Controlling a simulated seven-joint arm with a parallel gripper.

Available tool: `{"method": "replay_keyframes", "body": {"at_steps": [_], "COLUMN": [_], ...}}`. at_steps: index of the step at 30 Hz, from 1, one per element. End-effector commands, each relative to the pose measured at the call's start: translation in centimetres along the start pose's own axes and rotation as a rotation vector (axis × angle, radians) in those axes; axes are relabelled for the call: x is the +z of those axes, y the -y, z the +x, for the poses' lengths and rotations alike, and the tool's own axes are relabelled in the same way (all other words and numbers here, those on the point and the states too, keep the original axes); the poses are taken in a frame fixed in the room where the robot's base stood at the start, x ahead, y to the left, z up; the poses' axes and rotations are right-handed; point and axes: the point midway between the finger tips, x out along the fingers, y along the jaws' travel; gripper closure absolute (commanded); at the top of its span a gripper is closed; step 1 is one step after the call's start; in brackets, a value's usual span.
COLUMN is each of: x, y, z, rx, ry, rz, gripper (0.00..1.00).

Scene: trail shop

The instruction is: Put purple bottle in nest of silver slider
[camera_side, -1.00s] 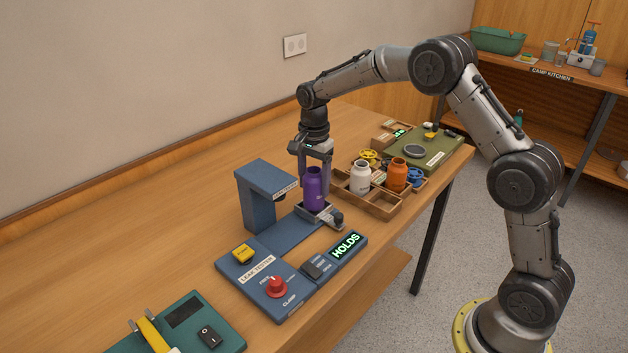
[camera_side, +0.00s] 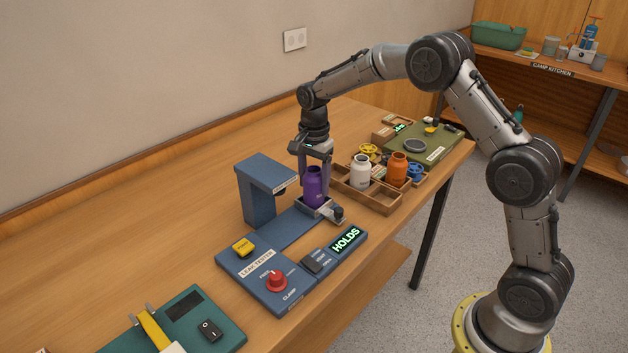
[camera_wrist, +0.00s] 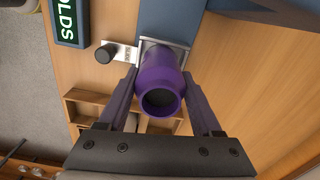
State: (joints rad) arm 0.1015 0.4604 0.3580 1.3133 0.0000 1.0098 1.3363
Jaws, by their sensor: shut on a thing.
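The purple bottle (camera_side: 313,184) stands upright at the silver slider (camera_side: 327,211), at the end of the blue track of the leak tester. My gripper (camera_side: 314,172) points down with its fingers on both sides of the bottle, shut on it. In the wrist view the bottle (camera_wrist: 158,85) shows its open mouth between the two fingers (camera_wrist: 160,105). The silver slider (camera_wrist: 163,43) shows behind its base, with a dark knob beside it. Whether the bottle's base is fully seated in the nest is hidden.
The leak tester (camera_side: 290,270) has a red knob, a yellow button and a lit "HOLDS" display (camera_side: 347,239). Its blue post (camera_side: 258,200) stands left of the bottle. A wooden tray (camera_side: 375,200) with white and orange bottles is close on the right.

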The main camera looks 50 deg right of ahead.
Motion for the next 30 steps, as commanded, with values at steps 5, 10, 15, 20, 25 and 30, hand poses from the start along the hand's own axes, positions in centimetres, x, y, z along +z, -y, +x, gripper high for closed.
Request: {"method": "replay_keyframes", "body": {"at_steps": [5,10,15,20,25,30], "x": [-0.01,-0.01,-0.01,0.0,0.01,-0.01], "y": [0.04,0.04,0.03,0.02,-0.02,0.02], "z": [0.06,0.05,0.06,0.08,0.15,-0.4], "rx": [-0.002,-0.002,-0.001,-0.001,0.001,-0.001], "ry": [0.0,0.0,0.0,0.0,0.0,0.0], "rz": [0.0,0.0,0.0,0.0,0.0,0.0], "gripper": [1.0,1.0,0.03,0.0,0.0,0.0]}}
